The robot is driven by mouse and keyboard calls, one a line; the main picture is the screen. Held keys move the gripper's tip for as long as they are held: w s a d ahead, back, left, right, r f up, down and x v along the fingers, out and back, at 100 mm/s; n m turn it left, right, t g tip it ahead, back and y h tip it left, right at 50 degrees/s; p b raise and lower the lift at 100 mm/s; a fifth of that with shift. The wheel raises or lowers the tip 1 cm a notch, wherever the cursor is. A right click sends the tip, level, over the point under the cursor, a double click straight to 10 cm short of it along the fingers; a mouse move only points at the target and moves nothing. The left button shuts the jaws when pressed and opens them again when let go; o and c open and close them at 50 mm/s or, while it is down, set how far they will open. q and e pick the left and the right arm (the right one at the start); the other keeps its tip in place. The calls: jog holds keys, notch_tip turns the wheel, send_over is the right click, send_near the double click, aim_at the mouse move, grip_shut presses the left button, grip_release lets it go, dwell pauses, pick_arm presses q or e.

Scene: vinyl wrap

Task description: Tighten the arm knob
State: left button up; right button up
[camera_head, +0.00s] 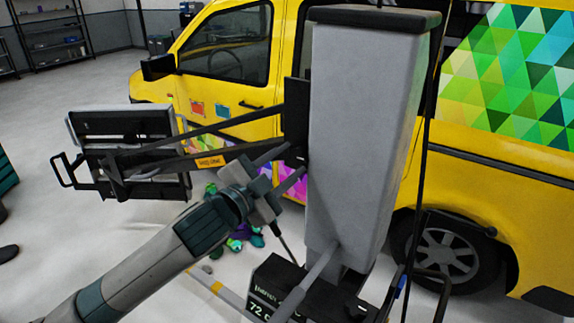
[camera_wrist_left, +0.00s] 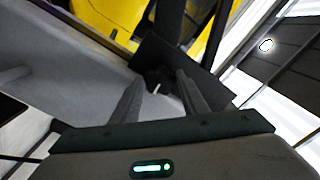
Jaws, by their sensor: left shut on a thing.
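The dark arm knob (camera_wrist_left: 158,78) sits on a black plate (camera_wrist_left: 188,68) in the left wrist view, between my fingertips. My left gripper (camera_wrist_left: 160,88) is shut on it, a finger on each side. In the head view my left gripper (camera_head: 298,158) reaches up from the lower left to the black bracket (camera_head: 297,118) on the side of the grey column (camera_head: 362,140). The knob is too small and covered to make out there. Black folding arms (camera_head: 215,133) run left from the bracket to a panel frame (camera_head: 128,150). My right gripper is not in view.
A yellow van (camera_head: 480,180) with colored triangle wrap stands close behind the column. A black base unit with a display (camera_head: 262,306) sits below it. Dark cables hang at the column's right. Open floor (camera_head: 60,230) lies at the left, with shelves (camera_head: 52,40) far back.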

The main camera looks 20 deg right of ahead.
pick_arm(q)
jog(key=shift+f+m, duration=0.1)
jog(key=shift+m, duration=0.5)
jog(key=o, duration=1)
jog(key=shift+a, duration=0.1)
jog(key=shift+s+a+b, duration=0.35)
jog(key=shift+a+b, duration=0.05)
jog(key=shift+b, duration=0.05)
jog(key=b+v, duration=0.6)
jog(key=v, duration=1)
jog(key=shift+s, duration=0.15)
